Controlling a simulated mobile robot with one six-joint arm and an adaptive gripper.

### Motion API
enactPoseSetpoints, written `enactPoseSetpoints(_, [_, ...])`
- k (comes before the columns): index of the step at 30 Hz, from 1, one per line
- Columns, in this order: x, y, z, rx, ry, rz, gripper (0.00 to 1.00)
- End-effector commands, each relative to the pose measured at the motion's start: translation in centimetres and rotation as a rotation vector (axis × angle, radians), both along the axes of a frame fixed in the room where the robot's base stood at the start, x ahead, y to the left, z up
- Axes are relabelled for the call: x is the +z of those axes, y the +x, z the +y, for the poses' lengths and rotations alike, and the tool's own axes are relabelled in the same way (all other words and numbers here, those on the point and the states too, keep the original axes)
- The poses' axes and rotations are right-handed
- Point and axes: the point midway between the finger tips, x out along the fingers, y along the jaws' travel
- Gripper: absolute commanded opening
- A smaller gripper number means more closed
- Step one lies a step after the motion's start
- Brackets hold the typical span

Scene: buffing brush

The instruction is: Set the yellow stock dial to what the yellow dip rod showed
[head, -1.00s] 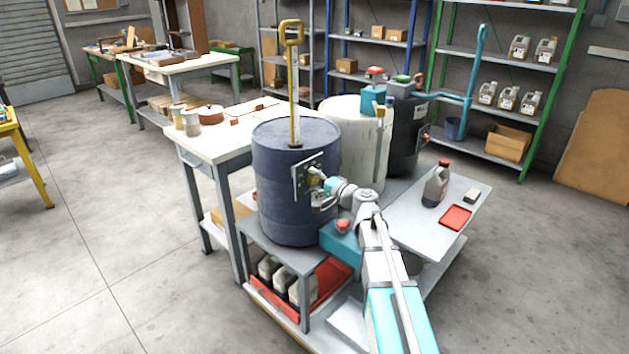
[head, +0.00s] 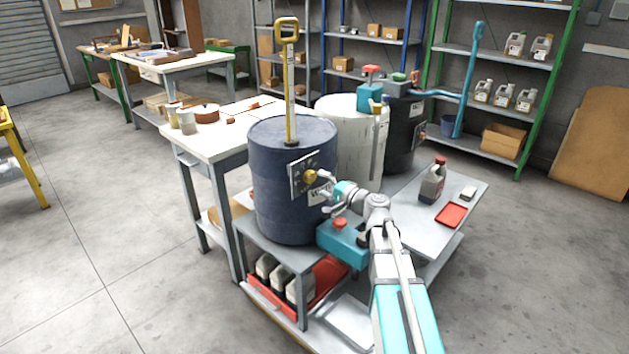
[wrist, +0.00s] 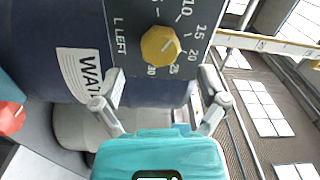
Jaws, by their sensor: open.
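The yellow stock dial (head: 310,176) is a round knob on a dark plate on the blue drum (head: 285,215). In the wrist view the yellow dial (wrist: 160,45) is ringed by numbers including 10, 15, 20, 25 and 30. A pale mark shows on the knob; its exact reading is too small to tell. The yellow dip rod (head: 290,90) stands upright at the drum's top, its yellow loop handle uppermost; its scale is unreadable in the head view. Part of the rod (wrist: 265,45) shows in the wrist view. My gripper (wrist: 162,85) is open and empty, facing the dial, apart from it.
A teal box with a red button (head: 341,240) sits beside the blue drum, under my arm. A white drum (head: 345,145) and a black drum (head: 402,130) stand behind.

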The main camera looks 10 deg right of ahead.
Motion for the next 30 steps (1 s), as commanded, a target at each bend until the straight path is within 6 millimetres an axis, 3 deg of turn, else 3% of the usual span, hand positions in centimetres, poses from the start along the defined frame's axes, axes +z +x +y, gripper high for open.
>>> enactPoseSetpoints(6, [0.0,-3.2,-2.1,-0.002,0.000,0.000,0.93])
enactPoseSetpoints(12, [0.0,-5.0,-3.5,-0.001,0.000,0.000,0.93])
enactPoseSetpoints(30, [0.0,-5.8,-4.1,0.000,0.000,0.000,0.93])
